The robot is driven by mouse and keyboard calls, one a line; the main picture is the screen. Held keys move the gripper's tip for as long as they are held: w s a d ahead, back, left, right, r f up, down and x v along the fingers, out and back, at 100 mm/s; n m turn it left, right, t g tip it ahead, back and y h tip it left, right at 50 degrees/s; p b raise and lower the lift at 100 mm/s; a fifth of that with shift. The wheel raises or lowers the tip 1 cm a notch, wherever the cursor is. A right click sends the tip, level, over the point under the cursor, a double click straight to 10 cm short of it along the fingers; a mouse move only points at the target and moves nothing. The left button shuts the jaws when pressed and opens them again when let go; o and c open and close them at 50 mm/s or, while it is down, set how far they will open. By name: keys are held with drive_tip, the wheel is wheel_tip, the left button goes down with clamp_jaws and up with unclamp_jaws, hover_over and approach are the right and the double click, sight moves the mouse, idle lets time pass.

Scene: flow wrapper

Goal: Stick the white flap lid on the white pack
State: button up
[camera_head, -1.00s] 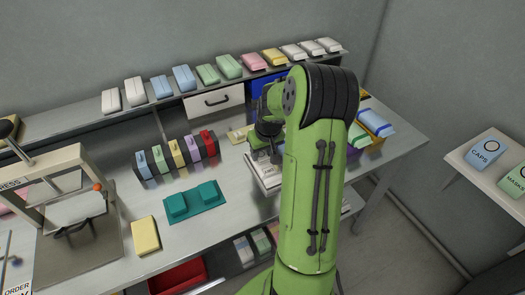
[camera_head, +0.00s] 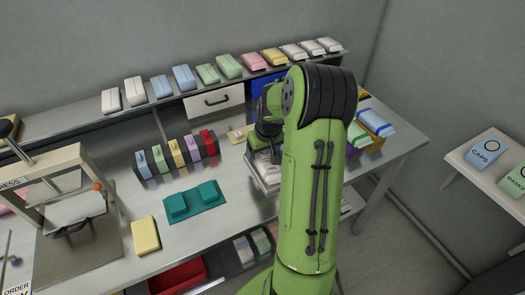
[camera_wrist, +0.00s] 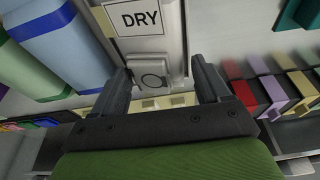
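The white pack (camera_head: 268,179) sits on the worktop under my gripper (camera_head: 265,150), and my arm hides part of it. In the wrist view the white pack (camera_wrist: 165,40) bears a label reading DRY. A white flap lid (camera_wrist: 153,80) with a dark ring mark lies between the fingers of my gripper (camera_wrist: 163,67), at the pack's near part. The fingers stand apart on either side of the lid, with a visible gap on the right. I cannot tell whether the lid is stuck down on the pack.
A rack with several coloured lids (camera_head: 145,167) stands to the left, beside a teal fixture (camera_head: 195,203) and a yellow pack (camera_head: 145,235). Green and blue packs (camera_wrist: 70,40) lie close left of my gripper. A press (camera_head: 70,195) stands at far left.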

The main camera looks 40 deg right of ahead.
drive_tip(key=p+v, duration=0.4)
drive_tip(key=v, duration=1.2)
drive_tip(key=shift+f, duration=0.1)
drive_tip(key=s+a+r+n+t+p, duration=0.1)
drive_tip(key=s+a+r, duration=0.25)
drive_tip(key=a, duration=0.45)
drive_tip(key=s+a+r+n, duration=0.15)
drive_tip(key=a+r, duration=0.25)
drive_tip(key=a, duration=0.5)
drive_tip(key=s+a+n+t+y, duration=0.1)
drive_tip(key=s+a, duration=0.6)
drive_tip(key=s, duration=0.3)
drive_tip(key=shift+s+a+r+t+p, duration=0.2)
drive_tip(key=shift+a+r+t+p, duration=0.1)
drive_tip(key=shift+t+p, duration=0.15)
